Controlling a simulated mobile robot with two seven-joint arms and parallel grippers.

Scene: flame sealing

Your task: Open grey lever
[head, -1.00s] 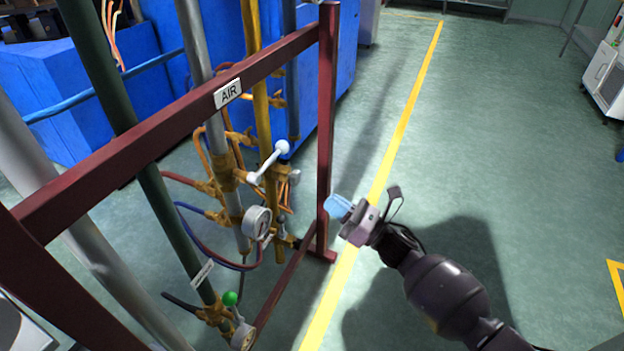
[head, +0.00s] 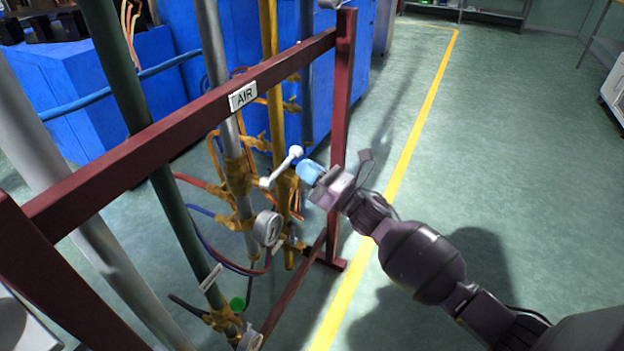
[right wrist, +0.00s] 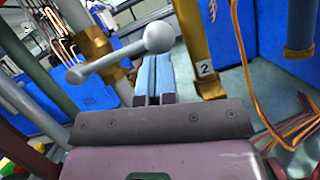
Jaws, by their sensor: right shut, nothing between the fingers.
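The grey lever (head: 281,167) is a pale bar with a round knob on a brass valve of the grey pipe, under the AIR sign. It also shows in the right wrist view (right wrist: 120,58), slanting up to its knob at the right. My right gripper (head: 301,168) has blue fingers, shut and empty. In the head view its tips appear just right of the knob. In the right wrist view the fingers (right wrist: 153,72) point forward just beyond and below the knob; I cannot tell whether they touch it. My left gripper is not in view.
A dark red frame with an AIR sign (head: 243,96) surrounds the pipes. A pressure gauge (head: 268,228) sits below the lever, and a green knob (head: 237,304) lower down. Blue cabinets (head: 90,110) stand behind. The floor (head: 490,150) to the right is clear.

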